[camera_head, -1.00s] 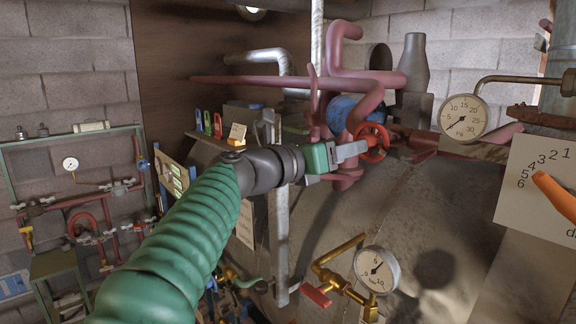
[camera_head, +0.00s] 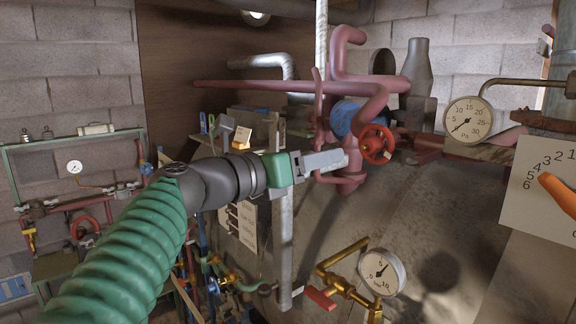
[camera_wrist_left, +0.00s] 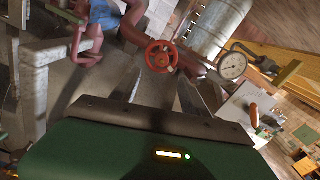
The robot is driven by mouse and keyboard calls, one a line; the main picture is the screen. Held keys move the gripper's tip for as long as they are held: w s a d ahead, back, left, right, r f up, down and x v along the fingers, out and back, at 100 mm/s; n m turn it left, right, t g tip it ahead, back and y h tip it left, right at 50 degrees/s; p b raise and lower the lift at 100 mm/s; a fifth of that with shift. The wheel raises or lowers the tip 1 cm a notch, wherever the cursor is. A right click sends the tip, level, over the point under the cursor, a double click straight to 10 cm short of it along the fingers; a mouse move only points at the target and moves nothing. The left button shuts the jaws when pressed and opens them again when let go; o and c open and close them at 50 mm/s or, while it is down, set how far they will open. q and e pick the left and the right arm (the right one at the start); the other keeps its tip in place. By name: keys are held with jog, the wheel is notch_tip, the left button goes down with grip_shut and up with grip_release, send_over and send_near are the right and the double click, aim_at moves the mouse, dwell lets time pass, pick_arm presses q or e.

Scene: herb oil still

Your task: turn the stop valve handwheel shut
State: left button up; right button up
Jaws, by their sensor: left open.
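The stop valve handwheel (camera_head: 376,144) is a small red spoked wheel on the pink pipework in the middle of the head view. It also shows near the top centre of the left wrist view (camera_wrist_left: 161,56). My left gripper (camera_head: 340,160), grey fingers on a green body, is open just left of the wheel. Its fingertips appear apart from the rim, though the depth gap is hard to judge. In the wrist view the green gripper body fills the bottom and the wheel stands clear beyond it. My right gripper is in neither view.
A round gauge (camera_head: 467,118) sits right of the wheel. A lower gauge (camera_head: 382,272) with brass pipe and a red lever (camera_head: 321,299) is below. Pink pipes (camera_head: 300,85) run above and behind the wheel. A dial plate with an orange pointer (camera_head: 557,195) stands at right.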

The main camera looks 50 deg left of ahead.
pick_arm(q)
jog(key=s+b, duration=0.1)
jog(key=s, duration=0.1)
jog(key=s+b, duration=0.4)
jog(key=shift+a, duration=0.35)
jog(key=s+a+b, duration=0.1)
jog(key=s+b, duration=0.4)
jog(key=s, duration=1.1)
jog(key=shift+s+a, duration=0.25)
jog(key=shift+s, duration=0.15)
